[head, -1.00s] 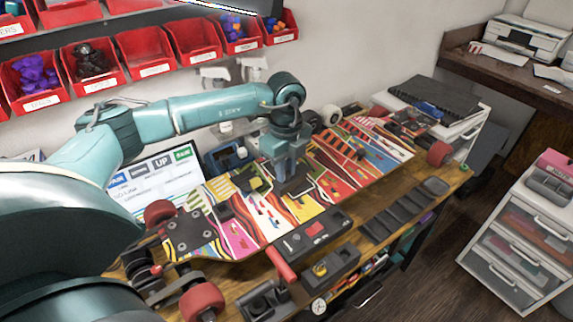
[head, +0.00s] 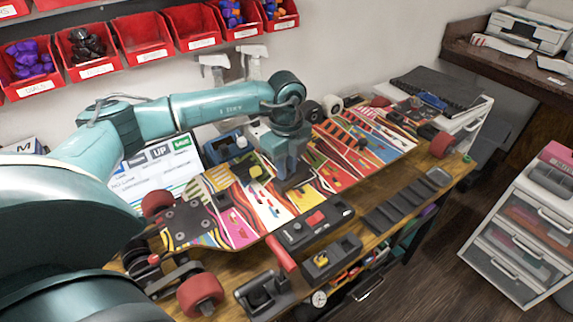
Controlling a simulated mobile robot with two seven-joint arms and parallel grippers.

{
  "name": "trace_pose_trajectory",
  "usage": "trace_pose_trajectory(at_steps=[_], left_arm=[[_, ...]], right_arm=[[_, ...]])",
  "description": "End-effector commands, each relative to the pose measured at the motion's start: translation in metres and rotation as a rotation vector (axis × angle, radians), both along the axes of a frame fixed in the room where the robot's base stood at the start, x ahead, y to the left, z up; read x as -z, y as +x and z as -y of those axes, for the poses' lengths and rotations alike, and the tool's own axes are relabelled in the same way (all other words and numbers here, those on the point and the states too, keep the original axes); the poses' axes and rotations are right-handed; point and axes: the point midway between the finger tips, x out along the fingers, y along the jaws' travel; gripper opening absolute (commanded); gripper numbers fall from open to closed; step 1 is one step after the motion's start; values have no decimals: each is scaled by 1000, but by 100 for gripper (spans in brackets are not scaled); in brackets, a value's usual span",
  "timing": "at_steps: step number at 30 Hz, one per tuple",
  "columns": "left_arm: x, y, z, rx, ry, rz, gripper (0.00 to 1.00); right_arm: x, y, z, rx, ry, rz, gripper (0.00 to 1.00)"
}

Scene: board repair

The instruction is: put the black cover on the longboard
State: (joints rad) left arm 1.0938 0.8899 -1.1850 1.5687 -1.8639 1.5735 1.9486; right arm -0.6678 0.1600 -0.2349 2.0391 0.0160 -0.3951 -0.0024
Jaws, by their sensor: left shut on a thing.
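The longboard (head: 385,146) lies on the workbench with a multicoloured patterned deck and red wheels at both ends. My left gripper (head: 288,180) points down over the middle of the deck. It is shut on a dark piece, likely the black cover (head: 295,184), at deck level. The arm and fingers hide most of this piece, and I cannot tell whether it is seated or just above the deck. My right gripper does not show.
A screen (head: 160,178) stands behind the board's left end. Red bins (head: 143,35) hang on the wall. A white drawer unit (head: 520,240) stands at right.

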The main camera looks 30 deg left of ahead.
Motion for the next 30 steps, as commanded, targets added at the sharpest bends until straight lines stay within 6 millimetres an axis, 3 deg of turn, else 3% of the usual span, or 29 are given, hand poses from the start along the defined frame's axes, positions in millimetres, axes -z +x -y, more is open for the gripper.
trace_pose_trajectory(at_steps=[30], left_arm=[[10,0,0,0,0,1,2]], right_arm=[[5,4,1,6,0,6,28]])
